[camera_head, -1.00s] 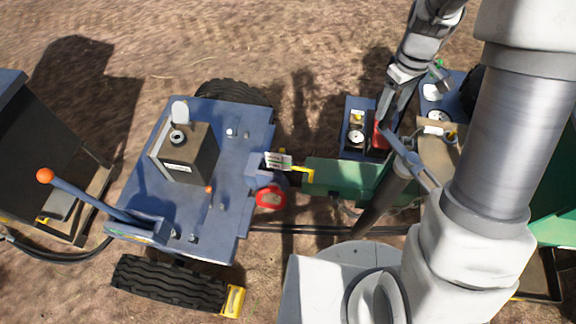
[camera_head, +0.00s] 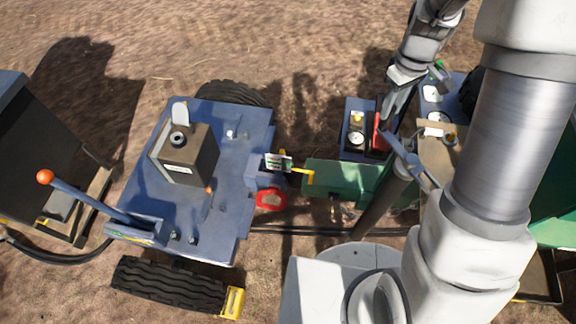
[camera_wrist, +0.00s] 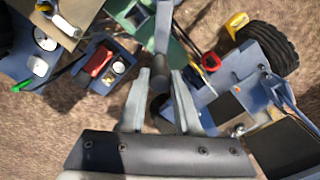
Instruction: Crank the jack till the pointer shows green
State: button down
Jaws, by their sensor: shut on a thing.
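The jack (camera_head: 380,208) is a dark slanted post beside the green drawbar (camera_head: 340,177). Its blue crank (camera_head: 408,158) lies across the top. My gripper (camera_head: 386,122) is at the crank's upper left end. In the wrist view my gripper's two fingers (camera_wrist: 162,92) stand on either side of the crank's dark round grip (camera_wrist: 160,80), and the crank's grey-blue arm (camera_wrist: 163,32) runs away from it. A small white plate with green marking (camera_head: 278,162) stands at the hitch, with a yellow bent pointer (camera_head: 303,173) beside it. The pointer's exact reading is too small to tell.
A blue box (camera_head: 355,128) with a gauge and a red part sits close to my gripper. A tan board (camera_head: 438,150) lies just right of the crank.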

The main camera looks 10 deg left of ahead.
jog(key=shift+d, duration=0.1)
jog(key=shift+w+d+m, duration=0.5)
jog(key=shift+d+m, duration=0.05)
jog(key=shift+m, duration=0.25)
jog(key=shift+d, duration=0.1)
jog(key=shift+w+d+m, duration=0.35)
jog(key=shift+d+m, duration=0.3)
jog(key=shift+m, duration=0.15)
jog(key=shift+w+d+m, duration=0.25)
jog(key=shift+d+m, duration=0.55)
